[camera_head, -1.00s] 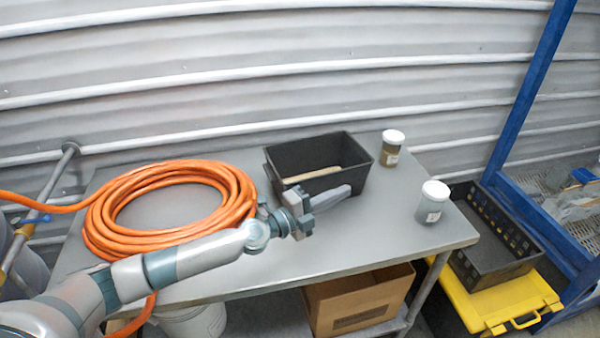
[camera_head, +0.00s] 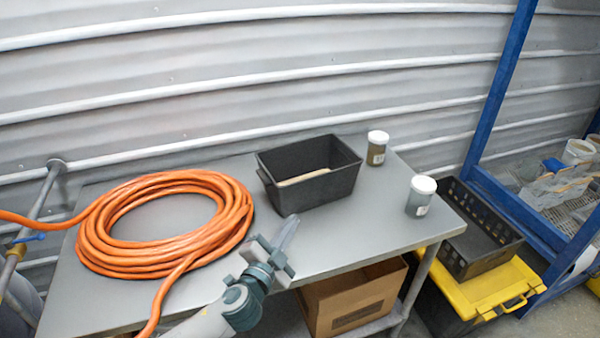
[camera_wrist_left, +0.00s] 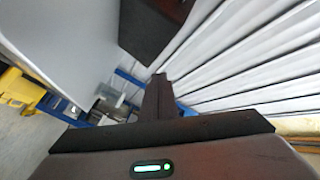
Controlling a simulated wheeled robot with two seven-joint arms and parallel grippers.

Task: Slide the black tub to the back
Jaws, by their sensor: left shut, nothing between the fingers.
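The black tub (camera_head: 318,188) stands upright at the back of the grey table (camera_head: 330,237), near the corrugated wall. A pale stick-like thing (camera_head: 303,177) lies inside it. My left gripper (camera_head: 291,226) is shut and empty, in front of the tub and apart from it, over the table's front part. In the left wrist view the shut fingers (camera_wrist_left: 158,85) point up the picture, and part of the tub (camera_wrist_left: 150,25) shows at the top. My right gripper is not in view.
A coiled orange hose (camera_head: 235,215) covers the table's left side. Two white-lidded jars, a brown one (camera_head: 376,153) and a grey one (camera_head: 419,201), stand right of the tub. A cardboard box (camera_head: 350,305) sits below. The table between tub and front edge is clear.

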